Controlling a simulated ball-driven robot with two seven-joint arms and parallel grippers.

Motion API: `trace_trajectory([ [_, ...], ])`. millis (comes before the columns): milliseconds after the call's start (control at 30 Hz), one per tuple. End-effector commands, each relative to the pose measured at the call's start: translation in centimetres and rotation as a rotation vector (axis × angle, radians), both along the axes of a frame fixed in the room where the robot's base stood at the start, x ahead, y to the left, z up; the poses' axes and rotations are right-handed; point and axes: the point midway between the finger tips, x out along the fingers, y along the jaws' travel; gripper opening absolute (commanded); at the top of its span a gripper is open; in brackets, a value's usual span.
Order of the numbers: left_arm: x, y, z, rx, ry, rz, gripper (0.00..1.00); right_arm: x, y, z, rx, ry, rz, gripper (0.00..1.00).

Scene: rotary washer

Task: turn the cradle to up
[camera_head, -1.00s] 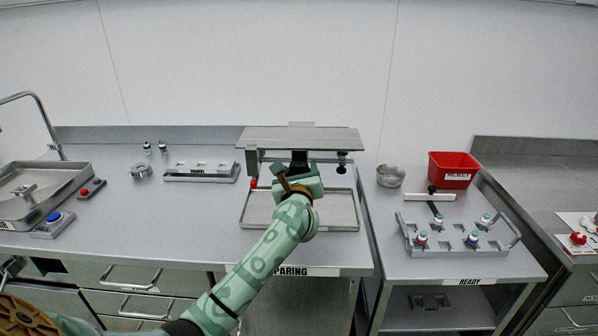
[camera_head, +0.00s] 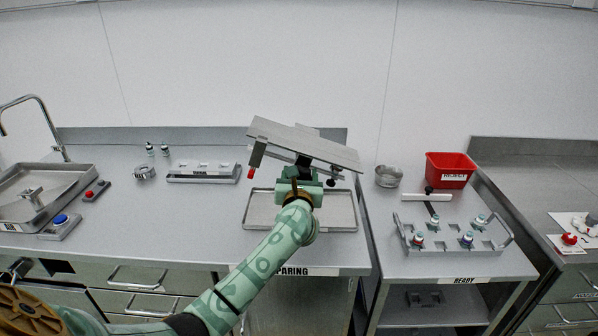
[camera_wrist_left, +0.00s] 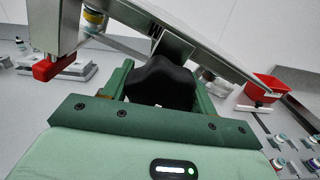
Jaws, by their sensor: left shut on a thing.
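The cradle (camera_head: 305,143) is a grey flat plate on a frame above a shallow steel tray (camera_head: 246,210). It is tilted, its left end higher than its right. A red tip (camera_head: 251,173) hangs under its left end and a small dark knob (camera_head: 331,182) under its right part. My left gripper (camera_head: 302,172) is under the plate, shut on the cradle's black handle. In the left wrist view the black handle (camera_wrist_left: 160,82) sits between the green fingers, with the slanted plate (camera_wrist_left: 205,52) above. My right gripper is not in view.
A rack (camera_head: 203,172) and small vials stand on the left bench. A sink basin (camera_head: 60,182), a blue button (camera_head: 61,218) and a red button (camera_head: 89,194) are farther left. On the right stand a metal bowl (camera_head: 388,176), a red reject bin (camera_head: 450,165) and a vial rack (camera_head: 455,247).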

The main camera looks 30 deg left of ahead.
Motion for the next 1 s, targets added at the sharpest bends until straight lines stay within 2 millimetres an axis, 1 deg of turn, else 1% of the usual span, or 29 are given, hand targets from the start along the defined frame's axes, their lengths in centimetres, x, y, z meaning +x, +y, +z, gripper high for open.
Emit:
trace_trajectory([
  [33, 0.0, 0.0, 0.1, 0.020, 0.016, 0.000, 0.17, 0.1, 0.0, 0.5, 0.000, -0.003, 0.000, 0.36],
  [100, 0.0, 0.0, 0.1, 0.049, 0.033, -0.001, 0.17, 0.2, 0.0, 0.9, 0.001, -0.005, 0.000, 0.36],
  [1000, -0.1, -0.1, 0.0, 0.430, 0.270, -0.001, 0.17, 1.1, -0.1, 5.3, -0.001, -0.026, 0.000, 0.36],
])
